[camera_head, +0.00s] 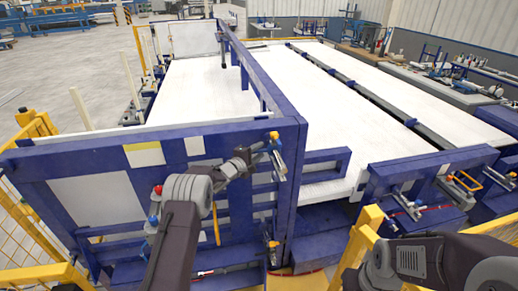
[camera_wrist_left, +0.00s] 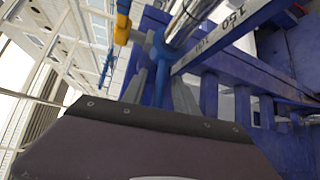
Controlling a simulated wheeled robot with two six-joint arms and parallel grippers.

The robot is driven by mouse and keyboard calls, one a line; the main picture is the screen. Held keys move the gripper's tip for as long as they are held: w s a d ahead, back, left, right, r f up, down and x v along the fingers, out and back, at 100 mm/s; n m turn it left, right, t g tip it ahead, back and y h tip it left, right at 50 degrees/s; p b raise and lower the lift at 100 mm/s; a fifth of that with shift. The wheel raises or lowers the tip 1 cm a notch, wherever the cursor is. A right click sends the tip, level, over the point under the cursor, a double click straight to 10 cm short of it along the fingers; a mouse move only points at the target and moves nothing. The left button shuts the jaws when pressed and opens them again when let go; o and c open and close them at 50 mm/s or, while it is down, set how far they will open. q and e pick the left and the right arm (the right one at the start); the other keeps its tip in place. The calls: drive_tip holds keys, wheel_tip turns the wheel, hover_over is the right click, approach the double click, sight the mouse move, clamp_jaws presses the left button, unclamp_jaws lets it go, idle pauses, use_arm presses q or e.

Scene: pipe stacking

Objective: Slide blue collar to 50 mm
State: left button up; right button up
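The blue collar (camera_wrist_left: 161,52) sits on a metal rod, with its stem pointing down toward my left gripper in the left wrist view. It shows small in the head view (camera_head: 279,145), at the top corner of the blue frame. My left gripper (camera_head: 262,154) reaches it from the left. In the wrist view the grey fingers of my left gripper (camera_wrist_left: 160,84) stand on either side of the blue stem; whether they press on it is unclear. A scale (camera_wrist_left: 218,33) marked 100 and 150 runs beside the rod. My right gripper is out of view.
An orange-yellow fitting (camera_wrist_left: 122,30) is close left of the collar. Blue frame bars (camera_head: 230,175) surround my left gripper. A white tabletop (camera_head: 205,85) lies behind. Yellow railings (camera_head: 360,240) stand near my right arm.

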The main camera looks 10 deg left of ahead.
use_arm(q)
drive_tip(key=shift+w+a, duration=0.1)
drive_tip(key=shift+a, duration=0.2)
drive_tip(key=shift+d, duration=0.3)
drive_tip(key=shift+c, duration=0.5)
drive_tip(key=shift+d, duration=0.2)
clamp_jaws()
drive_tip(key=shift+a, duration=0.15)
drive_tip(key=shift+f, duration=0.15)
